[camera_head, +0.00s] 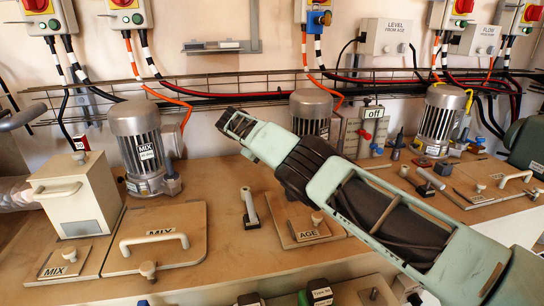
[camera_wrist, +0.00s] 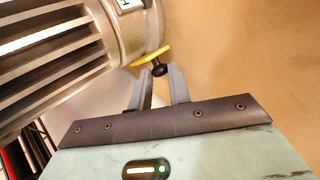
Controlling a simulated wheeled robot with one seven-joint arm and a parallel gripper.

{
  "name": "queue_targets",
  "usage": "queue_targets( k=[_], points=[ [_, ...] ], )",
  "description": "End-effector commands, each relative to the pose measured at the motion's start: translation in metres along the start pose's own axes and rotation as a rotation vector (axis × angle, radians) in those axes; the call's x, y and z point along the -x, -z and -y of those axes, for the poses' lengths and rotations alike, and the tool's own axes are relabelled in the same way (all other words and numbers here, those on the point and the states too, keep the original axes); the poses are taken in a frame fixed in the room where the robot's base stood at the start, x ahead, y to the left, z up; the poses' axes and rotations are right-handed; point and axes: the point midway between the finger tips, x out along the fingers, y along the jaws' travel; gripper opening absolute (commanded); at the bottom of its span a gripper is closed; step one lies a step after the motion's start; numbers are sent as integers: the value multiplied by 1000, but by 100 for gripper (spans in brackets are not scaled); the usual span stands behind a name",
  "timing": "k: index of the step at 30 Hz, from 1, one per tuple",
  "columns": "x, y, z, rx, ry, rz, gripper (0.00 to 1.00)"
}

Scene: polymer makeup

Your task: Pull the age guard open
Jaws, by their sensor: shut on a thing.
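A wooden panel labelled AGE (camera_head: 305,237) with a small knob (camera_head: 317,218) lies on the bench in the middle of the head view. My arm crosses in front of the area to its right, so part of what lies there is hidden. My gripper (camera_head: 235,124) reaches up and left, above the bench, between two grey motors in the picture. In the wrist view my gripper (camera_wrist: 160,82) has its fingers closed on a small black knob (camera_wrist: 159,69) with a yellow bar (camera_wrist: 151,55) just beyond it. I cannot tell whether these belong to the age guard.
The MIX motor (camera_head: 138,145) stands at the left, and another motor (camera_head: 311,110) stands behind my arm. A finned motor (camera_wrist: 60,60) fills the wrist view's left side. A small upright lever (camera_head: 250,207) stands on the bench.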

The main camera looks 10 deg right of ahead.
Motion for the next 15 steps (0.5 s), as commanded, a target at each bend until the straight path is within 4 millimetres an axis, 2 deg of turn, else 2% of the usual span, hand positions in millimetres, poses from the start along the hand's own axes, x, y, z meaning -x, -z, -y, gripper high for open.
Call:
queue_targets(
  k=[5, 6, 8, 15],
  points=[
    [1, 1, 0, 0, 1, -5, 0],
    [1, 1, 0, 0, 1, -5, 22],
    [1, 1, 0, 0, 1, -5, 38],
    [0, 0, 0, 0, 0, -3, 40]
  ],
)
